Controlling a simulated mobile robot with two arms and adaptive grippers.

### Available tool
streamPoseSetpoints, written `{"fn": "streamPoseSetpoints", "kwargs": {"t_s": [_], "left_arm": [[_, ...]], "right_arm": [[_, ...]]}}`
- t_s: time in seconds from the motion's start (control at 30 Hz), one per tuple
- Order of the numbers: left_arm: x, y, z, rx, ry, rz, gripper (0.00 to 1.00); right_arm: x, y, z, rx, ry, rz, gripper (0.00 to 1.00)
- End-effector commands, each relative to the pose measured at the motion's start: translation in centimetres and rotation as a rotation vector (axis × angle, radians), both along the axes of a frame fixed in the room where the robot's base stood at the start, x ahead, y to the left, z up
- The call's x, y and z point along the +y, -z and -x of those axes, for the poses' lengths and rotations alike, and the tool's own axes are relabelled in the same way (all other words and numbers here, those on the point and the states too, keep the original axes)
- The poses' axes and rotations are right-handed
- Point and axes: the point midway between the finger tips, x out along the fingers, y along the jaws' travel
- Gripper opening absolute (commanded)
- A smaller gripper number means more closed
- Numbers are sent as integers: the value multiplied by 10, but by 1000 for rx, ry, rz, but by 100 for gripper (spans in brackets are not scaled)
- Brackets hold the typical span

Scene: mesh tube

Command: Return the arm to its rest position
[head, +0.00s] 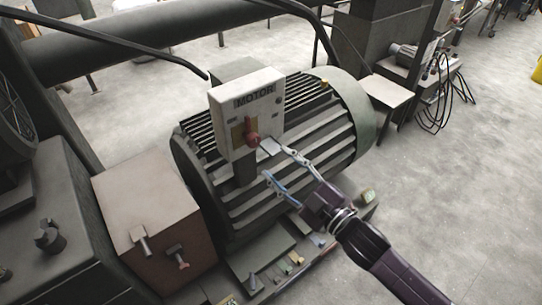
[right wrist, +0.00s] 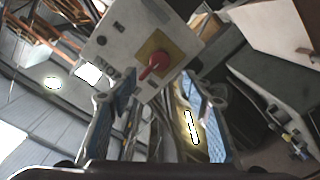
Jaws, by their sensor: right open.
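My right gripper (head: 277,163) reaches in from the lower right in the head view. Its two fingers are spread apart with nothing between them, just in front of the motor control box (head: 243,112). That box is pale, labelled MOTOR, and carries a red switch handle (head: 252,137) on a yellow plate. In the right wrist view the red handle (right wrist: 153,66) lies beyond the gap between the blue-padded fingers (right wrist: 158,115), and looks apart from them. The lower part of the box is partly hidden by a finger in that view. My left gripper is in neither view.
A large ribbed motor (head: 320,140) stands behind and below the gripper. A brown box (head: 150,215) with two small valves is at the left. Several small coloured parts lie at the motor's base. Open concrete floor (head: 455,190) spreads to the right.

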Motion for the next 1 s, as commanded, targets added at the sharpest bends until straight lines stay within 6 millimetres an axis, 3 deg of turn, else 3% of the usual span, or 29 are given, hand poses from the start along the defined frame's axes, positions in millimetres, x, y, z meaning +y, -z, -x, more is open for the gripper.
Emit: {"fn": "streamPoseSetpoints", "kwargs": {"t_s": [0.67, 0.77, 0.83, 1.0], "left_arm": [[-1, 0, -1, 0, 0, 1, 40], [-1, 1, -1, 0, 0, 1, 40], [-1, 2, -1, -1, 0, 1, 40], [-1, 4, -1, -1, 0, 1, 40]], "right_arm": [[-5, 3, 4, 5, 3, 1, 46], [-12, 22, -1, 40, 27, 3, 46], [-23, 49, -7, 88, 60, 6, 46], [-61, 145, -16, 262, 175, 13, 46]]}}
